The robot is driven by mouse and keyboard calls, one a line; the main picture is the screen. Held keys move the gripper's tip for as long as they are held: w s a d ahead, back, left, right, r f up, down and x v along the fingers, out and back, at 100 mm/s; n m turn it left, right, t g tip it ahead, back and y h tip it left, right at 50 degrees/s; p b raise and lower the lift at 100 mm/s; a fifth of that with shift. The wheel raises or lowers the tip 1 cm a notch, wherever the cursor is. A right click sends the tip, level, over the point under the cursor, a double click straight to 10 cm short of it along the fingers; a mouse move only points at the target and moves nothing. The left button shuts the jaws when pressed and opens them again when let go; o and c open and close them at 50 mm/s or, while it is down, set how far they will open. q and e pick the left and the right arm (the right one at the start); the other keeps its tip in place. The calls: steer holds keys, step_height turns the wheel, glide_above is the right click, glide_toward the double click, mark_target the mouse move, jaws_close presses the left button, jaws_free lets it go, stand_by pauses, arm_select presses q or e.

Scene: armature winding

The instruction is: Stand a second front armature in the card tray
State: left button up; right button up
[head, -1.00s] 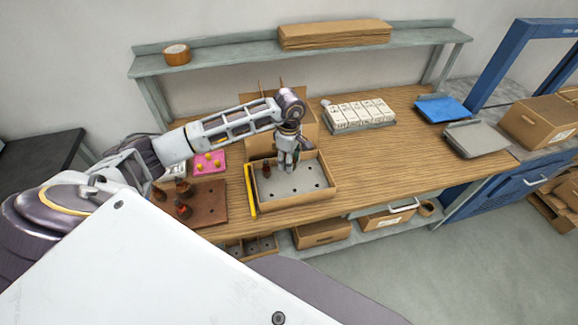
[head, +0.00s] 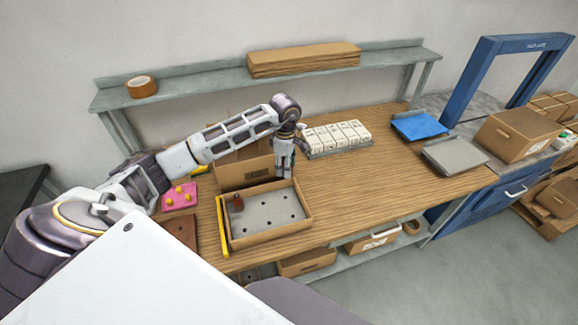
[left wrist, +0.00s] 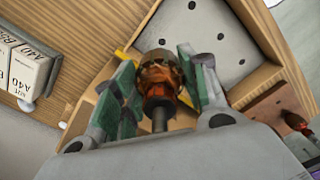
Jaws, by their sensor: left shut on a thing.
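My left gripper (head: 284,172) is above the back right part of the card tray (head: 300,215). In the left wrist view its green-padded fingers (left wrist: 160,95) are shut on an armature (left wrist: 160,75) with a dark and copper-orange body and a grey shaft pointing toward the camera. One armature (head: 238,202) stands in the back left of the tray. Several empty holes show in the tray's grey floor. The tray also shows beyond the held armature in the left wrist view (left wrist: 205,30). My right gripper is not in view.
A brown board (head: 182,232) lies left of the tray, with an armature (left wrist: 298,122) on it. An open carton (head: 245,172) stands behind the tray. A pink tray (head: 180,196), a yellow strip (head: 222,228) and white boxes (head: 337,136) are nearby.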

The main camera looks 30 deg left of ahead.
arm_select(q)
steer(key=shift+s+a+r, duration=0.1)
steer(key=shift+s+r, duration=0.05)
steer(key=shift+s, duration=0.2)
steer(key=shift+w, duration=0.2)
steer(key=shift+s+f, duration=0.15)
steer(key=shift+f, duration=0.1)
steer(key=shift+f+b, duration=2.55)
steer(key=shift+f, duration=2.65)
steer(key=shift+r, duration=0.1)
steer(key=shift+f+b, duration=0.8)
steer(key=shift+f, duration=0.3)
